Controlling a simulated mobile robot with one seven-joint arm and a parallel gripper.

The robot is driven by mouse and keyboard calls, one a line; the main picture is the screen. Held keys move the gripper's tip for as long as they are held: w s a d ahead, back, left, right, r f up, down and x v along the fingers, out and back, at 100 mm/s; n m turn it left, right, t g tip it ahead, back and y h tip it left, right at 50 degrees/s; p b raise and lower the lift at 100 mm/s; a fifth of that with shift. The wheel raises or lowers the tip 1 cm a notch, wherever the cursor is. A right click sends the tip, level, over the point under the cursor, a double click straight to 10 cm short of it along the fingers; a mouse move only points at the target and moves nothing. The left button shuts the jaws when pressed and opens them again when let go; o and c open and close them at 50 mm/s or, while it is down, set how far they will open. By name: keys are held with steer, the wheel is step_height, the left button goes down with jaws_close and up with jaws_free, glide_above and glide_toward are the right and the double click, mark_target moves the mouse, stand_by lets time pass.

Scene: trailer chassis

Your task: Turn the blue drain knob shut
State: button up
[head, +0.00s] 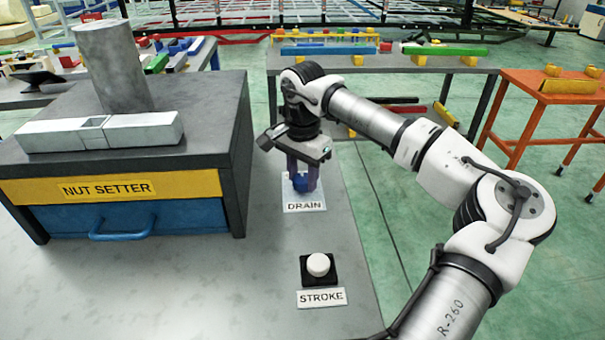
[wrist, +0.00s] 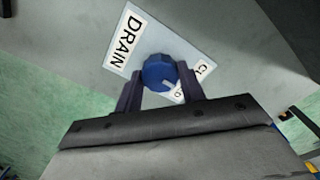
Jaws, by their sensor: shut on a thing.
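The blue drain knob (head: 300,184) stands on a white plate (head: 303,207) marked DRAIN on the grey bench top. In the wrist view the round blue knob (wrist: 159,72) has a pale pointer mark on its lower right side, directed toward a partly covered label. My gripper (head: 303,180) points down over the knob, its two dark fingers on either side. In the wrist view my gripper (wrist: 160,78) is shut on the knob. Part of the plate's lettering is hidden by a finger.
A white STROKE button (head: 318,264) on a black base is nearer on the bench. The grey NUT SETTER box (head: 120,190) with a blue drawer (head: 75,219) stands to the left. The bench's right edge is close to the knob, with green floor beyond.

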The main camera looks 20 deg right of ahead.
mark_target(303, 179)
steer(key=o, duration=1)
steer(key=shift+c, duration=0.2)
step_height(303, 179, up, 14)
steer(key=shift+b, duration=0.45)
steer(key=shift+s+f, duration=0.1)
steer(key=shift+f, duration=0.05)
